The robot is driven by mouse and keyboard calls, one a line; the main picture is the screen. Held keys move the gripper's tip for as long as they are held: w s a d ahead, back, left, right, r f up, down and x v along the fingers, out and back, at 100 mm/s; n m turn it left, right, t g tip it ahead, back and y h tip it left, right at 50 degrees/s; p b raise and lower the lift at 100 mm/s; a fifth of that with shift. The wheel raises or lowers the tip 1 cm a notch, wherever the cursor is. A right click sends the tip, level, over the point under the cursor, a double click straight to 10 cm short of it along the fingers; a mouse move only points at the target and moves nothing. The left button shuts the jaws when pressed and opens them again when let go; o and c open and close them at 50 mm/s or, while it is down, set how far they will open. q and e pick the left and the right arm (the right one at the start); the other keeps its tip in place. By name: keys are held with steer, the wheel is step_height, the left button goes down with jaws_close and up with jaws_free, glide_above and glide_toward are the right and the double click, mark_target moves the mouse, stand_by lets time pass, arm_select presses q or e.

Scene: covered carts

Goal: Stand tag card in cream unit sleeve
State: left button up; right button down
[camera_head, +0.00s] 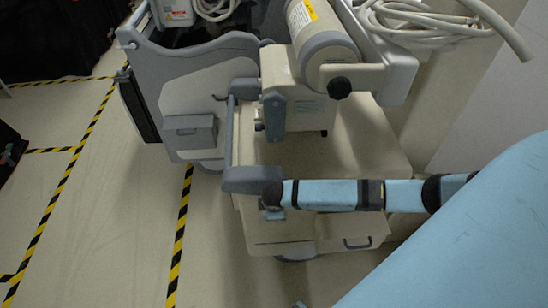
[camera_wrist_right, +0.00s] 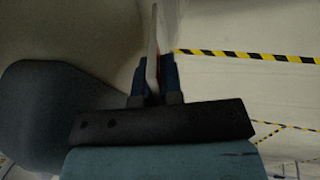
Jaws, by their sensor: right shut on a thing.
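My right arm reaches in from the right in the head view, and its gripper (camera_head: 274,213) is at the grey front corner of the cream unit (camera_head: 350,150). In the right wrist view my right gripper (camera_wrist_right: 154,78) is shut on a thin pale card (camera_wrist_right: 153,48), seen nearly edge-on between the two blue fingers. The card stands up beyond the fingertips, close to a pale surface. I cannot make out the card in the head view. I cannot pick out the sleeve in either view. My left gripper is not in view.
A grey unit (camera_head: 185,90) with a small grey box (camera_head: 190,132) on its side stands at the left. A cream cylinder (camera_head: 322,45) and coiled hoses (camera_head: 425,18) sit above the cream unit.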

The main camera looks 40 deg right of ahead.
steer(key=c, duration=1.2)
jaws_free()
steer(key=p+v, duration=0.1)
steer(key=v, duration=1.2)
steer(key=shift+r, duration=0.4)
